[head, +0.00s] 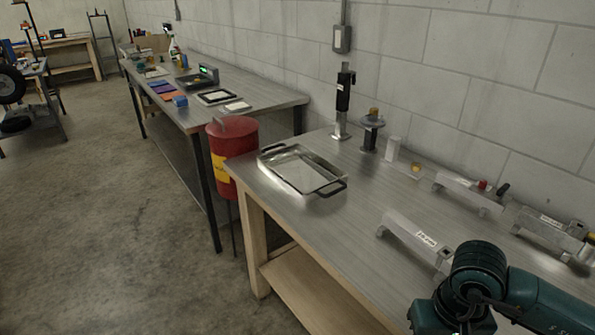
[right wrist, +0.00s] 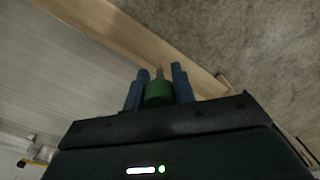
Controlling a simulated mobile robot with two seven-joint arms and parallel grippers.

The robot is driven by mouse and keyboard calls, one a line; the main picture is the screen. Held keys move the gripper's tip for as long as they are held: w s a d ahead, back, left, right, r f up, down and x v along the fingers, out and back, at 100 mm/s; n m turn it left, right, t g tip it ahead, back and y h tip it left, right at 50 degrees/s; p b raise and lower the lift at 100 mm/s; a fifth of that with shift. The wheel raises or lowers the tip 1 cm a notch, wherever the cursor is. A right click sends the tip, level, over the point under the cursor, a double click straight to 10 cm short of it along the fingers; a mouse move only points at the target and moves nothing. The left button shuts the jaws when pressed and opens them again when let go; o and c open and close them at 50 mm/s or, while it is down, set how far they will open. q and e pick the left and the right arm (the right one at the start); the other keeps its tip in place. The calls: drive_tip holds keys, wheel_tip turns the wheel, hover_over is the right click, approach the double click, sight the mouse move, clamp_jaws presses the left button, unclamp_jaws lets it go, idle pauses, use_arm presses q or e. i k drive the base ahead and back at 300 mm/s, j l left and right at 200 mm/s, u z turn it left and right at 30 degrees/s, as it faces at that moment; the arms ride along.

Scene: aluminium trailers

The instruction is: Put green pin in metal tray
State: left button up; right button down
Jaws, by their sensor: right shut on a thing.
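The metal tray (head: 300,172), shallow and silver with dark handles, lies near the left end of the near workbench in the head view. Its inside looks empty. The green pin (right wrist: 158,93) shows in the right wrist view as a green cylinder with a thin tip. It sits between the blue fingers of my right gripper (right wrist: 158,84), which is shut on it. In the head view only my right arm shows, at the bottom right, well to the right of the tray; its fingers and the pin are not visible there. My left gripper is not in view.
The near workbench (head: 345,220) is clear between the tray and my arm, except for a labelled metal bracket (head: 412,240). A red bin (head: 232,140) stands beyond the bench's left end.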

sight(290, 165)
drive_tip(key=i+j, duration=0.15)
drive_tip(key=j, duration=0.15)
drive_tip(key=i+j+z, duration=0.1)
drive_tip(key=j, duration=0.2)
drive_tip(key=i+j, duration=0.15)
drive_tip(key=j, duration=0.15)
drive_tip(key=i+j, duration=0.2)
drive_tip(key=i+j+z, duration=0.1)
drive_tip(key=i+j, duration=0.15)
drive_tip(key=j, duration=0.2)
drive_tip(key=i+j, duration=0.2)
drive_tip(key=j, duration=0.15)
drive_tip(key=i+j+z, duration=0.1)
drive_tip(key=i+j, duration=0.3)
drive_tip(key=j, duration=0.25)
drive_tip(key=i+z, duration=0.25)
drive_tip(key=i, duration=0.6)
